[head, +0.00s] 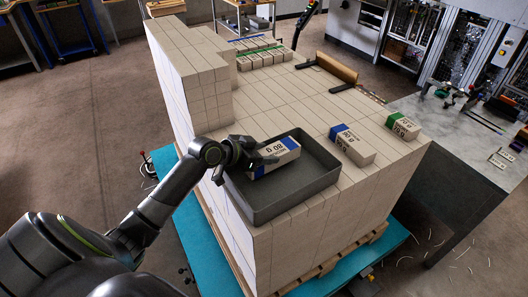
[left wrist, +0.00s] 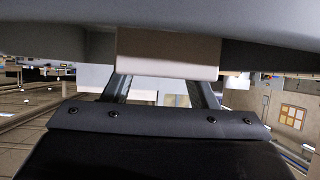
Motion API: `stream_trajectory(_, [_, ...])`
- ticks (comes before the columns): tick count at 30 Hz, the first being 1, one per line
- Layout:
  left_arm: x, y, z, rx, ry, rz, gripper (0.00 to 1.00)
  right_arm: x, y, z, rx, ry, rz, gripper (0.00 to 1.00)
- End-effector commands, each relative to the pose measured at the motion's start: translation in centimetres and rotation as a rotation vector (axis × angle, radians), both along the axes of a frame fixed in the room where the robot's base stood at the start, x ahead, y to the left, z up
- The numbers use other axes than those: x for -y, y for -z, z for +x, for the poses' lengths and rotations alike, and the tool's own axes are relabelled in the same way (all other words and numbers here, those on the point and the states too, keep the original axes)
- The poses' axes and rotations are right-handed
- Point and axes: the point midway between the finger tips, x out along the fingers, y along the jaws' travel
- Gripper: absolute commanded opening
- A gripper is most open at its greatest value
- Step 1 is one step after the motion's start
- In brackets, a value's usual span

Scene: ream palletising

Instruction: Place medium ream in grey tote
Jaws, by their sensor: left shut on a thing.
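A white ream with a blue band (head: 280,155) is at the back left of the grey tote (head: 318,182), inside its outline. I cannot tell whether it rests on the tote floor. My left gripper (head: 262,156) reaches over the tote's left rim and is shut on this ream. In the left wrist view, a pale face of the ream (left wrist: 168,52) shows beyond the gripper's fingers (left wrist: 160,92). The tote stands on the near end of a large block of wrapped reams. My right gripper is not in view.
Another blue-banded ream (head: 352,143) and a green-banded ream (head: 394,126) lie on the stack right of the tote. The stack (head: 285,100) rises higher at the back left. A grey worktable (head: 460,130) stands at the right. The tote's right half is empty.

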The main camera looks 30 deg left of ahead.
Motion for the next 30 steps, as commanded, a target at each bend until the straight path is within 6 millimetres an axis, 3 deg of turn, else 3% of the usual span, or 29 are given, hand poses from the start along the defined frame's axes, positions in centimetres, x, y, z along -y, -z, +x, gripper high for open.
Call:
stream_trajectory(15, [0.0, 1.0, 0.1, 0.003, 0.001, 0.000, 0.13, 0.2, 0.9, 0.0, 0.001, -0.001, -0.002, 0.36])
stream_trajectory(16, [0.0, 1.2, 0.0, 0.000, 0.000, 0.000, 0.55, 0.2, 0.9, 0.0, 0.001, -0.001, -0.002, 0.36])
stream_trajectory(18, [0.0, 1.2, 0.0, 0.000, 0.000, 0.000, 0.64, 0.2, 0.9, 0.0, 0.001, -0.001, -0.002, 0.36])
stream_trajectory(21, [0.0, 1.1, 0.0, 0.000, 0.000, 0.000, 0.75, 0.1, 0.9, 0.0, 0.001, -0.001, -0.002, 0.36])
stream_trajectory(30, [0.0, 0.9, 0.0, 0.000, 0.000, 0.001, 0.75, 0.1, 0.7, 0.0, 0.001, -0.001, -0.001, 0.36])
